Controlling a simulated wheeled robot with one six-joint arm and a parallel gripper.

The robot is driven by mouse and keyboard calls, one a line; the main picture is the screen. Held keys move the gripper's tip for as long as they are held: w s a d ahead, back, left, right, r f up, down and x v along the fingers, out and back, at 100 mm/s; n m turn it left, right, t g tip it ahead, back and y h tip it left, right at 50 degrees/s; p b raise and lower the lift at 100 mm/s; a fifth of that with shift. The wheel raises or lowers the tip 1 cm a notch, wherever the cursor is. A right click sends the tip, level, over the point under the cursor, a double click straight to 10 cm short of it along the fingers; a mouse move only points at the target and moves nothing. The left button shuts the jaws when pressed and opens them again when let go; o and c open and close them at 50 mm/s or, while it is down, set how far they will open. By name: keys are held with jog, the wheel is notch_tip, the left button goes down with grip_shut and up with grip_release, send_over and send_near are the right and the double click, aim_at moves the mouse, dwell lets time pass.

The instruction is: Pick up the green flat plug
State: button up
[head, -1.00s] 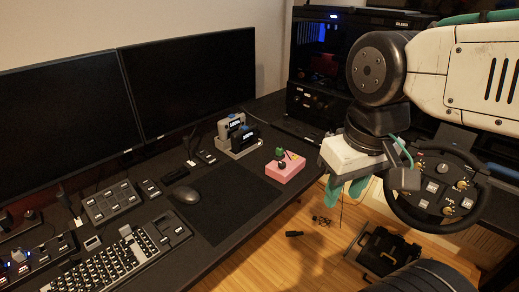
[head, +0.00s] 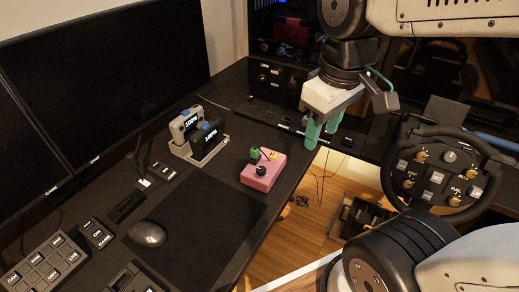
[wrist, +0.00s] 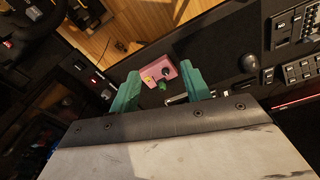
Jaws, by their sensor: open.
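A small green piece (head: 255,154), which looks like the green plug, sits on top of a pink box (head: 262,176) near the desk's right edge. Its flat shape is too small to make out. In the wrist view the green piece (wrist: 162,86) shows on the pink box (wrist: 172,70), seen between my finger tips but farther off. My gripper (head: 321,132) has teal fingers, is open and empty, and hangs above and to the right of the box, apart from it. In the wrist view the gripper (wrist: 161,84) has its fingers spread wide.
A grey stand with two devices (head: 200,140) is left of the box. A racing wheel (head: 435,175) stands at right, and a dark computer case (head: 275,80) behind. The mat beside the box is largely clear.

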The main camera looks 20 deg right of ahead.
jog(key=w+a+f+n, duration=0.1)
jog(key=w+f+n, duration=0.3)
jog(key=w+n, duration=0.6)
jog(key=n+g, duration=0.1)
jog(key=n, duration=1.1)
send_over(255, 149)
jog(key=f, duration=1.4)
jog(key=shift+d+f, duration=0.1)
jog(key=shift+d, duration=0.1)
notch_tip(255, 149, down, 8)
jog(key=shift+w+a+f, duration=0.1)
jog(key=shift+a, duration=0.05)
grip_shut()
